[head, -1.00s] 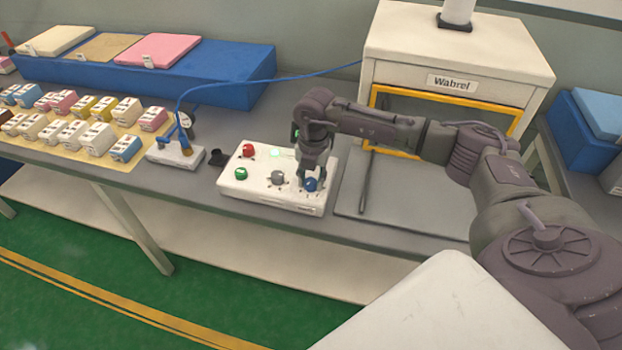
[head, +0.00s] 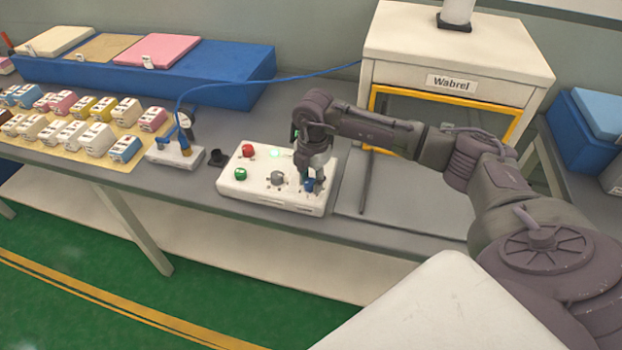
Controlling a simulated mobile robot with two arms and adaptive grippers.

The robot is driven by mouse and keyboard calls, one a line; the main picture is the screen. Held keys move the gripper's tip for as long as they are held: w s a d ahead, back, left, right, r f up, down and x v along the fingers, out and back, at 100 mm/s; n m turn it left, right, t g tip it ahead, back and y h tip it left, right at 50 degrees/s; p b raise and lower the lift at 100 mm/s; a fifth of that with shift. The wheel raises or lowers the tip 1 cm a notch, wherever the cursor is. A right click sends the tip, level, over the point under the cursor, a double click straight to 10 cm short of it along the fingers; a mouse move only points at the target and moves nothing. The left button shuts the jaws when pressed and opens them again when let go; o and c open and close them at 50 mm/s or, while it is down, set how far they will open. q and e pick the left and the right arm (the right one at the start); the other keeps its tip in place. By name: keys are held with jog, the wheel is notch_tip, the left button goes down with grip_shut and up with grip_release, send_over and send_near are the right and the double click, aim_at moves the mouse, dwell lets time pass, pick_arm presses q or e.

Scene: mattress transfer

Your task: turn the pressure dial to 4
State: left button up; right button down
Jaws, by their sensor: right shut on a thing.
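A white control box (head: 255,189) stands on the grey bench. It carries a red button (head: 248,151), a green button (head: 240,174), a lit pale-green lamp (head: 275,153), a grey dial (head: 278,178) and a blue dial (head: 309,187). Which dial is for pressure cannot be read, and the scale marks are too small to make out. My right gripper (head: 313,178) points down at the box's right end, shut on the blue dial, with its fingers partly hiding it. My left gripper is not in view.
A white machine labelled Wabrel (head: 452,84) with a yellow-framed opening stands behind a grey plate (head: 410,207). A gauge stand (head: 175,155) with a blue hose is left of the box. Small labelled blocks (head: 98,138) fill the bench's left side.

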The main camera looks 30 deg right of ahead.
jog(key=shift+w+d+r, duration=0.1)
jog(key=c, duration=0.8)
grip_release()
jog(key=r, duration=1.2)
jog(key=shift+s, duration=0.35)
